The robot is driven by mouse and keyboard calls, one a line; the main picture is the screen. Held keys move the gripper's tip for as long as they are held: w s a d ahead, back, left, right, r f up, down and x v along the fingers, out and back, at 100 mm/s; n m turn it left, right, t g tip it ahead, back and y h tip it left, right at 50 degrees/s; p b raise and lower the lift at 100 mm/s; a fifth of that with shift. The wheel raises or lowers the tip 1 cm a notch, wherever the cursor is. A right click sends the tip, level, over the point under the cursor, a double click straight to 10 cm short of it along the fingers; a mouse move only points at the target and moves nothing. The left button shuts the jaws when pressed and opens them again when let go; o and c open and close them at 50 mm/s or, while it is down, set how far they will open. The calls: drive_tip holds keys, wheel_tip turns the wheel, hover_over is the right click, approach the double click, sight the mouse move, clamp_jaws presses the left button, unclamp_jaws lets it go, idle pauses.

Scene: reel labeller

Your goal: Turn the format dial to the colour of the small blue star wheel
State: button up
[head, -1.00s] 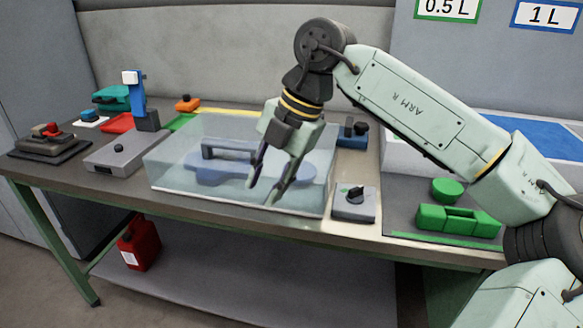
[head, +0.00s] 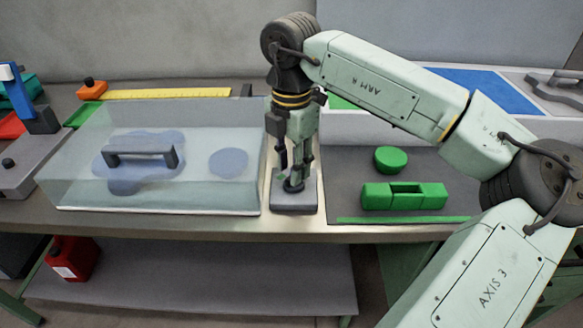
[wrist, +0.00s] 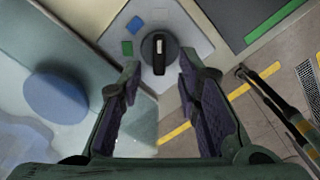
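The format dial is a black knob (wrist: 160,60) with a pale pointer line on a small grey box (head: 294,204) at the table's front. In the wrist view a blue mark (wrist: 135,25) and a green mark (wrist: 127,48) lie left of the knob; the pointer line runs towards the picture's top, not at either. My gripper (head: 295,180) points down over the dial, fingers open on either side of the knob; contact cannot be told. A blue lobed, star-like shape (head: 115,177) and a blue disc (head: 228,163) show under a clear cover (head: 200,195).
The clear cover with a grey handle (head: 140,153) stands close left of the dial. A green slotted block (head: 375,197) and green round piece (head: 390,160) lie on a dark mat to the right. A yellow strip (head: 165,94) runs behind the cover.

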sight(287, 187)
drive_tip(key=shift+f, duration=1.3)
drive_tip(key=shift+c, duration=0.3)
clamp_jaws()
